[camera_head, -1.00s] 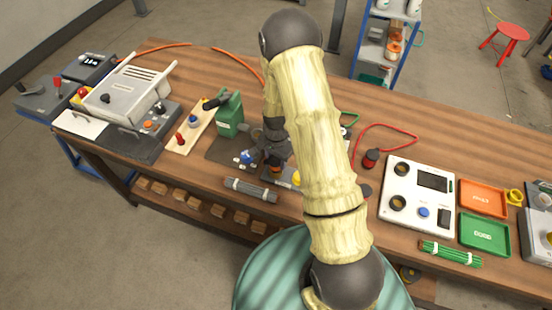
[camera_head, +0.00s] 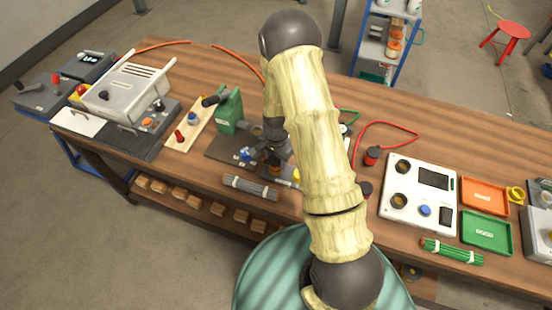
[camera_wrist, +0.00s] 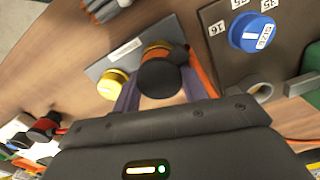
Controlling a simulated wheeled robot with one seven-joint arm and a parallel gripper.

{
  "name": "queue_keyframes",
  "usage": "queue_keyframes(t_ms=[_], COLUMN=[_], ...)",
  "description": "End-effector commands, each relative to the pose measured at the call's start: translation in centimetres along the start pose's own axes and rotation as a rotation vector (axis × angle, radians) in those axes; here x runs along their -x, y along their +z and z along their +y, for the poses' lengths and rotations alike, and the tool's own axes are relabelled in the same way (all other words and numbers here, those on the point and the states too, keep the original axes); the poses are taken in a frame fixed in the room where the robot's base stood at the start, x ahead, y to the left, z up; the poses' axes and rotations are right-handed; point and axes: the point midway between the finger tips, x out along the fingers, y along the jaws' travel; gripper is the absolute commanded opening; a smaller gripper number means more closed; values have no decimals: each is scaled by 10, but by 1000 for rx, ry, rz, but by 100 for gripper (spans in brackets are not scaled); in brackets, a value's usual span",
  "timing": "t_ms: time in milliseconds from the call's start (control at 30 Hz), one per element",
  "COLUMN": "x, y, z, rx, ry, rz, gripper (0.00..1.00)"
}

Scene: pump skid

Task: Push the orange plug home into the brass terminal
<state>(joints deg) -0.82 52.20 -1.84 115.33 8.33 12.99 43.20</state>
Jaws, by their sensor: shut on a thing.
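My gripper (camera_head: 274,160) points down over the bench by the green pump. In the wrist view my gripper (camera_wrist: 162,86) is shut on a thick black-ended piece (camera_wrist: 160,74) with a brownish-orange band behind it, which I take for the orange plug. It stands over a grey plate (camera_wrist: 103,68) bearing a white label and a yellow cap (camera_wrist: 114,79). The plug's front end and the brass terminal are hidden behind the black end, so I cannot tell how deep it sits. In the head view my arm covers much of this spot.
A dark plate (camera_wrist: 222,52) with a blue knob (camera_wrist: 252,33) and number tags lies close by. The green pump (camera_head: 229,110) stands behind left. A grey rod bundle (camera_head: 251,188) lies in front. A white console (camera_head: 417,193) and trays stand right.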

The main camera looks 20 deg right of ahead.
Motion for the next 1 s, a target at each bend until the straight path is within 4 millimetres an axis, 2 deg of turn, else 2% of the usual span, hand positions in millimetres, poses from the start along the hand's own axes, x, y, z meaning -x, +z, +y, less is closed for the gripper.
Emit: queue_keyframes(t_ms=[100, 133, 233, 267, 667, 867, 1000], x=[0, 0, 0, 0, 5, 26, 49], y=[0, 0, 0, 0, 0, -1, -1], z=[0, 0, 0, 0, 0, 0, -1], rx=[0, 0, 0, 0, 0, 0, 1], ry=[0, 0, 0, 0, -1, -3, -3], rz=[0, 0, 0, 0, 1, 3, 3], gripper=[15, 45, 64, 68, 68, 68, 68])
